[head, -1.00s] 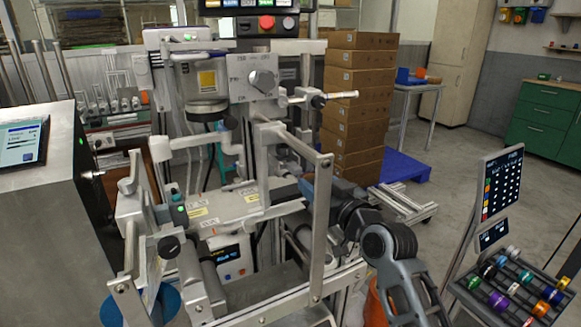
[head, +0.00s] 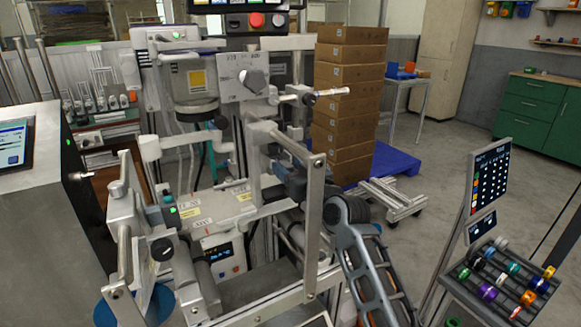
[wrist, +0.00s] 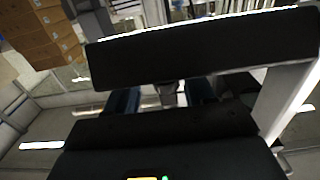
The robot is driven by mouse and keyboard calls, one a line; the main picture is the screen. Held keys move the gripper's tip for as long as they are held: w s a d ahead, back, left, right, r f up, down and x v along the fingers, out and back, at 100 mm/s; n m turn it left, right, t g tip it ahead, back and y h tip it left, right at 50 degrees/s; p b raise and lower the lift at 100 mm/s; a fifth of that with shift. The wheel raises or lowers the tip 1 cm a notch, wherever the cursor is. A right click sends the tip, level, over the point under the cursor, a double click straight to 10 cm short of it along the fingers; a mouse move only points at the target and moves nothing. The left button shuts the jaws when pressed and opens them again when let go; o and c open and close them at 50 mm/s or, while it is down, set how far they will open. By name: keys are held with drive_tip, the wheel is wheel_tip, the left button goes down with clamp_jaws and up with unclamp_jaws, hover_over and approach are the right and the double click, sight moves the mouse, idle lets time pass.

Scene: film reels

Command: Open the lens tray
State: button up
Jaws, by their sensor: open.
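The silver film machine (head: 215,207) fills the middle of the head view, with a flat labelled housing at its centre. I cannot tell for certain which of its parts is the lens tray. My gripper (wrist: 162,98) reaches in from the right behind an upright metal bar (head: 315,225). In the wrist view its two blue fingers stand apart. A small grey part (wrist: 166,94) shows between them, beyond a wide dark bar (wrist: 200,48). Whether the fingers touch that part cannot be seen. In the head view the fingertips are mostly hidden by the bar and machine frame.
Stacked cardboard boxes (head: 348,110) stand on a blue pallet (head: 397,160) behind the machine. A rack of coloured rolls (head: 500,285) with a screen (head: 490,180) is at the right. A steel cabinet (head: 45,200) is close on the left. Open floor lies at the right back.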

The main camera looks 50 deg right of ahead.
drive_tip(key=shift+c, duration=0.4)
clamp_jaws()
